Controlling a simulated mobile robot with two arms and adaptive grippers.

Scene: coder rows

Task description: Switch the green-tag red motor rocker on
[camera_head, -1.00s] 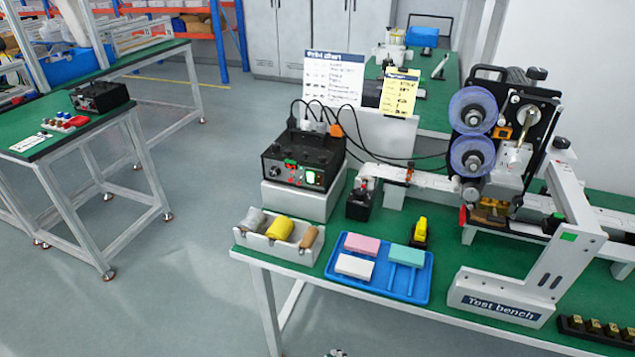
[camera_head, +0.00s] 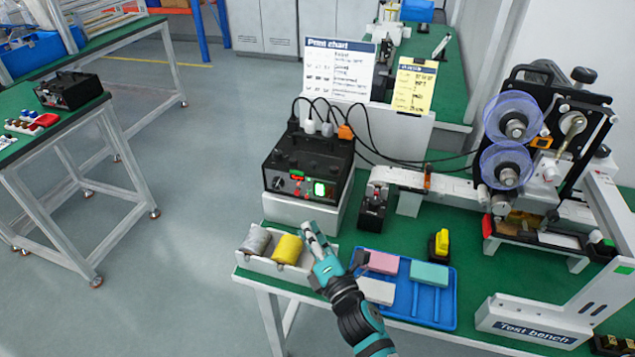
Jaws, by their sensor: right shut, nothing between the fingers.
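The black control box (camera_head: 308,160) stands on a white block at the back left of the green bench. Its front has a dial, a bright green-lit part (camera_head: 321,188) and small green and red parts (camera_head: 296,176) left of it. These are too small to tell which is the green-tag red motor rocker or how it is set. My right gripper (camera_head: 311,230) is shut and empty. It appears in front of and below the box, over the right end of the white roll tray, apart from the box front. My left gripper is not in view.
The white tray (camera_head: 262,266) holds a grey and a yellow roll. A blue tray (camera_head: 437,312) with coloured blocks lies right of my arm. A small black device (camera_head: 373,208) stands right of the box. The printer machine (camera_head: 555,140) fills the right side.

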